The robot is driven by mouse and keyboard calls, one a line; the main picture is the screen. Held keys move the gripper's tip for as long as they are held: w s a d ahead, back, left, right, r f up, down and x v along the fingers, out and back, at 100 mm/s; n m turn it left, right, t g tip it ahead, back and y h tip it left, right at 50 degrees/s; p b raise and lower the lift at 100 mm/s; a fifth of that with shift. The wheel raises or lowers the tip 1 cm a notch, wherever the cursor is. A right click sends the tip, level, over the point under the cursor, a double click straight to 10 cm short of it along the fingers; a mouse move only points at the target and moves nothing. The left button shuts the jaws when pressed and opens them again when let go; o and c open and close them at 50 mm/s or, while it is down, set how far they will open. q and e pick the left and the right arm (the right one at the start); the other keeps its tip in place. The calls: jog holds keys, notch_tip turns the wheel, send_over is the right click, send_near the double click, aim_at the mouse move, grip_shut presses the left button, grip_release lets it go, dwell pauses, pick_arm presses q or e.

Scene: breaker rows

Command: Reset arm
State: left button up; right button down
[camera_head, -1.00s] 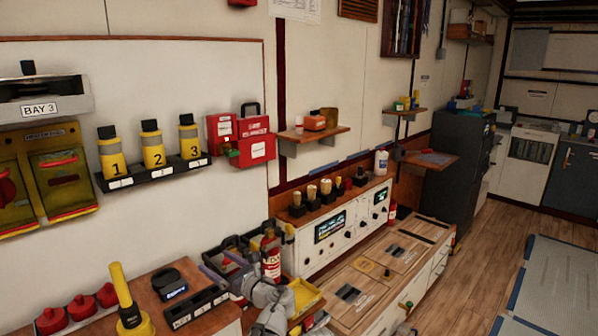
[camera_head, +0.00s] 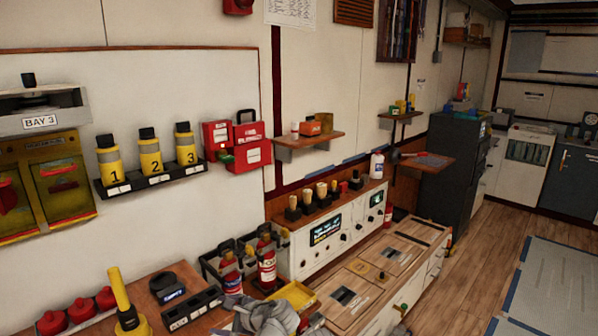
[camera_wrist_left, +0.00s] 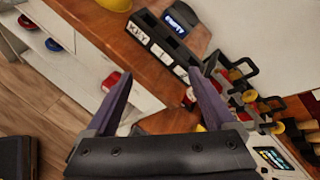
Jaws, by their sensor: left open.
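My left gripper (camera_head: 238,326) is low at the bottom edge of the head view, in front of the extinguisher rack. In the left wrist view its two dark fingers (camera_wrist_left: 160,75) are spread wide with nothing between them. Two red fire extinguishers, the left one (camera_head: 231,275) and the right one (camera_head: 267,262), stand upright in the black rack (camera_head: 213,268) behind the gripper, apart from it. My right gripper is not in view.
A black labelled holder (camera_head: 193,308) and a dark cap-like item (camera_head: 167,287) sit on the wooden counter, with red knobs (camera_head: 80,309) and a yellow torch-like item (camera_head: 121,295) to the left. A yellow tray (camera_head: 298,296) and white console (camera_head: 318,240) are to the right.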

pick_arm(q)
jog(key=s+d+f+n+g+h+p, duration=0.2)
jog(key=s+d+n, duration=0.4)
jog(key=s, duration=0.3)
jog(key=s+d+f+n+g+h+p, duration=0.2)
jog(key=s+d+f+n+g+h, duration=0.2)
jog(key=s+d+n+h, duration=0.2)
jog(key=s+d+h, duration=0.1)
jog(key=s+d, duration=0.1)
jog(key=s, duration=0.1)
jog(key=shift+s+f+n+g, duration=0.15)
jog(key=shift+f+n+g, duration=0.1)
jog(key=shift+n+g, duration=0.05)
